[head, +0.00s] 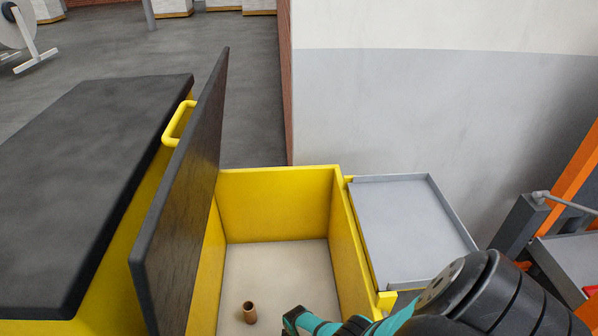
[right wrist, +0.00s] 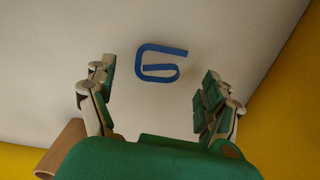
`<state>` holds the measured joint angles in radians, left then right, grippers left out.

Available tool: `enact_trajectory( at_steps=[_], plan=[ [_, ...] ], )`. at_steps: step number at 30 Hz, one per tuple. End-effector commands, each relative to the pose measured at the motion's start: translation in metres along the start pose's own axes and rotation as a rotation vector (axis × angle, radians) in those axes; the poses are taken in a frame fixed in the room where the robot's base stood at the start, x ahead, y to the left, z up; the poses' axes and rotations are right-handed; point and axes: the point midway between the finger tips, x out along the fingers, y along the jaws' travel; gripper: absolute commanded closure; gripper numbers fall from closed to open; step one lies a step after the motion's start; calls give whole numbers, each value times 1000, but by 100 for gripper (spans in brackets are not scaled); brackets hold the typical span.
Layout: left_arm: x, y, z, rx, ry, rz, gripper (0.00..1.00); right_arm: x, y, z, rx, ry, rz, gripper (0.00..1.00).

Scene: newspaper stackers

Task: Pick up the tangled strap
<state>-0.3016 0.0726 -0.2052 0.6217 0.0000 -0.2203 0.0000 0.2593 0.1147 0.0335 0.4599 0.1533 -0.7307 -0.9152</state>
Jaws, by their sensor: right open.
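The tangled strap (right wrist: 150,72) is a blue band bent into a loop. In the right wrist view it lies on the pale floor of the yellow bin, ahead of and between the fingers. My right gripper (right wrist: 157,88) is open, with green-padded fingers on either side of the strap in the picture and nothing held. I cannot tell its exact height above the strap. In the head view my right gripper (head: 298,322) reaches into the bin (head: 275,205) at the bottom edge, and the strap is not visible there. My left gripper is not in view.
The bin's dark lid (head: 185,190) stands open on the left. A grey tray (head: 410,225) adjoins the bin's right wall.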

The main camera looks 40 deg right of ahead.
Motion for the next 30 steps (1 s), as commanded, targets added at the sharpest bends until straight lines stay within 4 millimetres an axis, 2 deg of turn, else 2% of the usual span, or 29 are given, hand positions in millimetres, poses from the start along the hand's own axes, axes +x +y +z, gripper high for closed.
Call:
enact_trajectory(
  at_steps=[1,6,15,25,30],
  plan=[
    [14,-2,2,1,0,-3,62,16,-1,-3,0,0,-2,15],
    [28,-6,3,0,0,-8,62,32,0,-2,1,0,0,15],
    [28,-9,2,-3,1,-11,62,32,0,-2,1,0,1,15],
    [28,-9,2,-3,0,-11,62,32,0,-2,1,0,1,57],
    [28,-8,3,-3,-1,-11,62,32,0,-2,1,0,1,58]
  ],
)
